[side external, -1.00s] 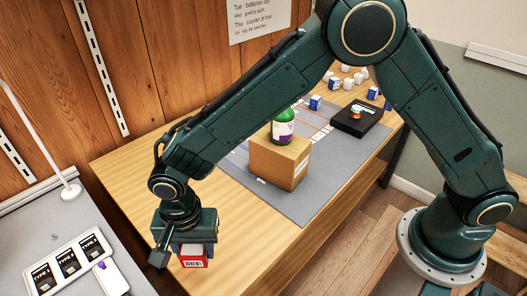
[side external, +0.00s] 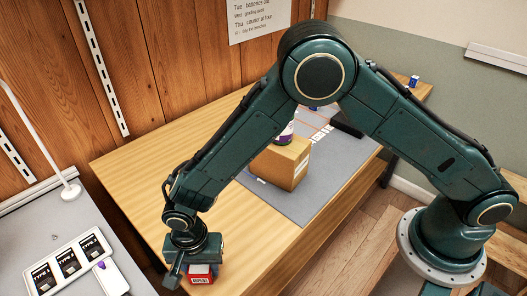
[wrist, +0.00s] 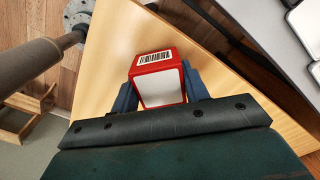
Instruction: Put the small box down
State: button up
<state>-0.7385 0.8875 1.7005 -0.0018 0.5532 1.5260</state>
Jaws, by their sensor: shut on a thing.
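The small box (side external: 201,275) is red and white with a barcode label. My gripper (side external: 194,268) is shut on it near the front edge of the wooden table (side external: 135,160). In the wrist view the box (wrist: 157,80) sits between the two blue fingers of my gripper (wrist: 160,90), barcode side showing. I cannot tell whether its underside touches the table.
A cardboard box (side external: 279,162) with a bottle (side external: 284,137) on it stands on the grey mat (side external: 313,196). A side desk with a tray of labelled cards (side external: 67,262) is at the left. Bare wood lies left of the mat.

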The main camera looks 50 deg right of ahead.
jog(key=shift+f, duration=0.15)
jog(key=o, duration=1)
notch_tip(320, 180, up, 12)
dwell(0.5)
jog(key=shift+r, duration=0.2)
